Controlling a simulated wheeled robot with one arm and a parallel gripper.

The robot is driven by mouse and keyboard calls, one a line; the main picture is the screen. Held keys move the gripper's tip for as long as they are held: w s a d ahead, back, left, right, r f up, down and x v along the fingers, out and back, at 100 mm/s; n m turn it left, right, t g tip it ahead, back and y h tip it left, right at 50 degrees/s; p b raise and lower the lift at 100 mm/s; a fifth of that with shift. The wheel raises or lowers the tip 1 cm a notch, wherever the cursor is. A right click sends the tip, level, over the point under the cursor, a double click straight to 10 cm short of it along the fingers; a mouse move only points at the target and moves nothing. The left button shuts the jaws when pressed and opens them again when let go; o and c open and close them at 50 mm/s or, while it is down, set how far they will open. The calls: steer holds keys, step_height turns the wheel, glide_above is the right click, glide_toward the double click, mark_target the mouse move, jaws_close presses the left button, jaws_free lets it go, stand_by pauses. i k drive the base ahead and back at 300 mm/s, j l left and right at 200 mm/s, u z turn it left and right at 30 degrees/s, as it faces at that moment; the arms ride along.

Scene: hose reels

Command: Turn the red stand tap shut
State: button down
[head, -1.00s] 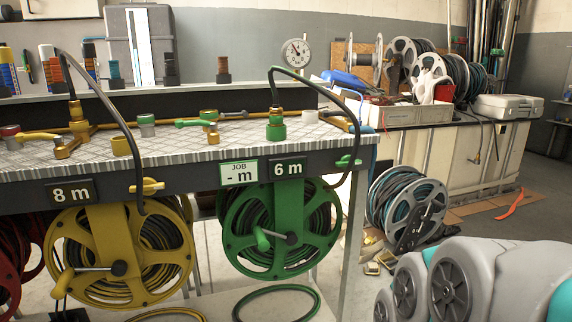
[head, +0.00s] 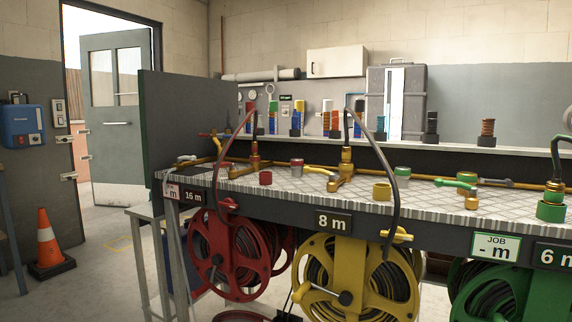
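The red hose reel (head: 240,250) hangs under the left part of the bench. A small red tap handle (head: 228,206) sits on the bench's front edge above the reel. Red parts (head: 236,171) lie low beside this fitting. I cannot tell from here which red part is the stand tap's handle, or whether it is open or shut. My gripper is not in view.
The yellow reel (head: 358,285) and green reel (head: 500,292) hang farther right under the bench (head: 300,205). A grey panel (head: 190,130) stands at the bench's left end. An orange cone (head: 46,240) stands on the floor at left. Floor between cone and bench looks clear.

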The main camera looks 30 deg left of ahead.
mark_target(231, 164)
steer(key=u, duration=1.75)
steer(key=i+j, duration=0.2)
steer(key=i, duration=0.15)
steer(key=i+j+u, duration=0.1)
steer(key=i+j, duration=0.15)
steer(key=i, duration=0.15)
steer(key=i+j+u, duration=0.1)
steer(key=i, duration=0.3)
steer(key=u, duration=0.25)
steer(key=j+z, duration=0.1)
steer(key=z, duration=0.2)
